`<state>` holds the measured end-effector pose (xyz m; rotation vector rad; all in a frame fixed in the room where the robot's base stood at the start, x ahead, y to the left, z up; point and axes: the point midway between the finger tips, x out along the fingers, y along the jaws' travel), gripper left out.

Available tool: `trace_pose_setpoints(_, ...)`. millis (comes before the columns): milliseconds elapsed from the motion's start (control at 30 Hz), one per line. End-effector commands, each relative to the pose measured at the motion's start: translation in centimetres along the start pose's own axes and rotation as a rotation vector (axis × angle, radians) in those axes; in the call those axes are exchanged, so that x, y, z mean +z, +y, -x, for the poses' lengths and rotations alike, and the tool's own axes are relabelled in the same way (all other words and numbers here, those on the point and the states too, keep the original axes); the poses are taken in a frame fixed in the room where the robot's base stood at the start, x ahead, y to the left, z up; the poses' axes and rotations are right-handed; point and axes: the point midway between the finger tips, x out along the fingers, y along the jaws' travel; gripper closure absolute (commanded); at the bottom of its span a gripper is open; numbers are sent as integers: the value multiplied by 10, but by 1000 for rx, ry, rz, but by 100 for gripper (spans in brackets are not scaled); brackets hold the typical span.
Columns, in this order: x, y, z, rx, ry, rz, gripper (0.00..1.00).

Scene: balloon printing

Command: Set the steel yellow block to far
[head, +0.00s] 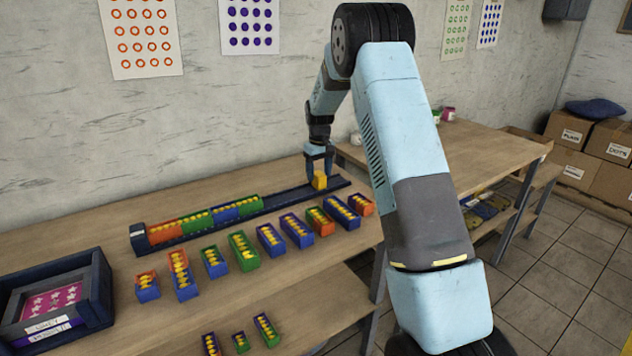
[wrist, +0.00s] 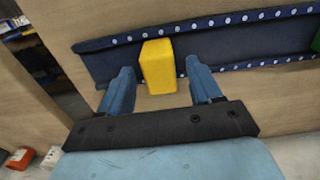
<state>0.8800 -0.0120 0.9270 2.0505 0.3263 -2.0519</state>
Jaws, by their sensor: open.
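The yellow block (head: 320,181) stands in the dark blue rail tray (head: 285,200) on the table, near the tray's right end. In the wrist view the yellow block (wrist: 158,66) sits between my gripper's two blue fingers, with a gap to each side. My gripper (head: 318,160) is open and close above the block. The wrist view shows the open fingers (wrist: 160,88) on either side of the block. The tray's dotted edge (wrist: 250,66) also shows in the wrist view.
Orange, green and blue printing blocks (head: 205,218) fill the tray's left part. A row of small coloured blocks (head: 243,252) lies in front of the tray. A dark box (head: 95,295) with a pink sheet stands at the left. Cardboard boxes (head: 605,140) are at far right.

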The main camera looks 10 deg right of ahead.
Motion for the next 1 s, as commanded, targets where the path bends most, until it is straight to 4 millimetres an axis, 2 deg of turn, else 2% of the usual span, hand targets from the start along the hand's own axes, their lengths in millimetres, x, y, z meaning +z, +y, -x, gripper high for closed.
trace_pose_setpoints(100,0,0,-17,-1,-1,0,36)
trace_pose_setpoints(233,0,0,-29,-1,-1,0,36)
trace_pose_setpoints(667,0,0,-36,0,1,0,36)
trace_pose_setpoints(1000,0,0,-36,0,0,0,69)
